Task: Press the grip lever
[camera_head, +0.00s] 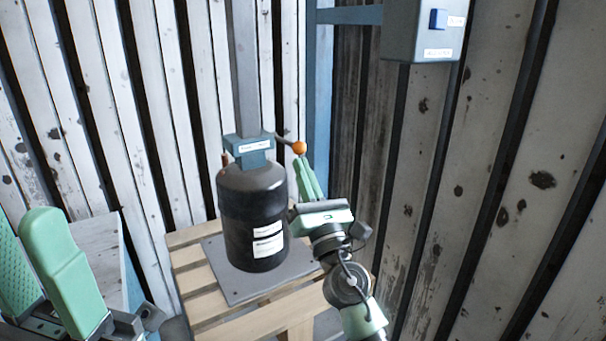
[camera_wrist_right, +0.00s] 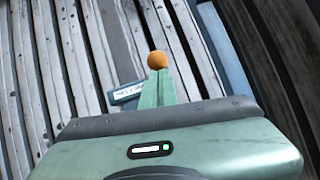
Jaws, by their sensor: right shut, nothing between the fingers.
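The grip lever (camera_head: 286,141) is a thin dark rod with an orange ball knob (camera_head: 299,147). It sticks out to the right from the blue-grey block on top of a black cylinder (camera_head: 250,200). My right gripper (camera_head: 303,165) is shut and empty, its green fingers pointing up with the tips just below the knob. In the right wrist view the orange knob (camera_wrist_right: 157,60) shows right at the fingertips (camera_wrist_right: 158,78); whether they touch it I cannot tell. My left gripper (camera_head: 27,225) is at the lower left, its two green fingers apart, with nothing seen between them.
The cylinder stands on a grey plate (camera_head: 232,290) on a wooden slatted pallet (camera_head: 192,279). A grey column (camera_head: 245,70) rises behind the block. A grey box with a blue button (camera_head: 438,19) hangs at the upper right. Worn plank walls (camera_head: 520,150) close in around.

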